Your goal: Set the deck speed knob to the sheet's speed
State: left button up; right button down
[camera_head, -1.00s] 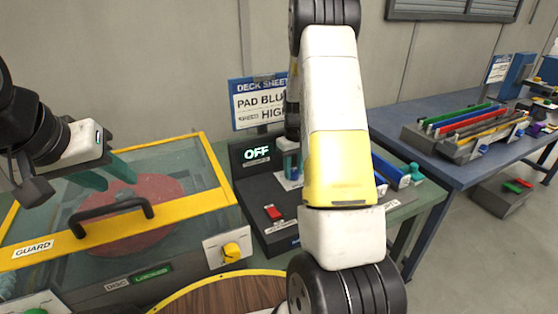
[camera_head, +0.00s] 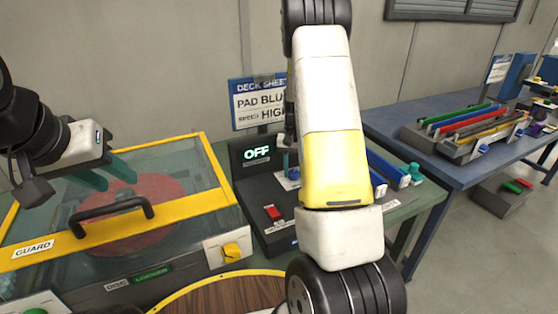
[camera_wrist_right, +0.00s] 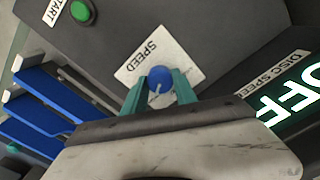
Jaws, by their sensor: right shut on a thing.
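The deck sheet (camera_head: 258,102) stands behind the console and reads PAD BLU, cut off by my arm, and SPEED HIGH. The blue speed knob (camera_wrist_right: 160,79) sits on a white plate marked SPEED (camera_wrist_right: 150,52) in the right wrist view. My right gripper (camera_wrist_right: 160,92) has its teal fingers on both sides of the knob, shut on it. My right arm hides most of this in the head view. The disc speed display (camera_head: 257,153) reads OFF. My left gripper (camera_head: 110,178) has its two teal fingers apart, empty, above the guard.
A clear guard (camera_head: 160,215) with a yellow frame and black handle covers a reddish disc; its label appears to read LOCKED. A red switch (camera_head: 272,212) is on the console. A green START button (camera_wrist_right: 82,11) and blue bars (camera_wrist_right: 40,100) are near the knob.

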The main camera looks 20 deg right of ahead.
aim_at(294, 171)
jog(key=shift+w, duration=0.1)
jog(key=c, duration=1)
grip_release()
jog(key=shift+r, duration=0.1)
jog(key=shift+r, duration=3.85)
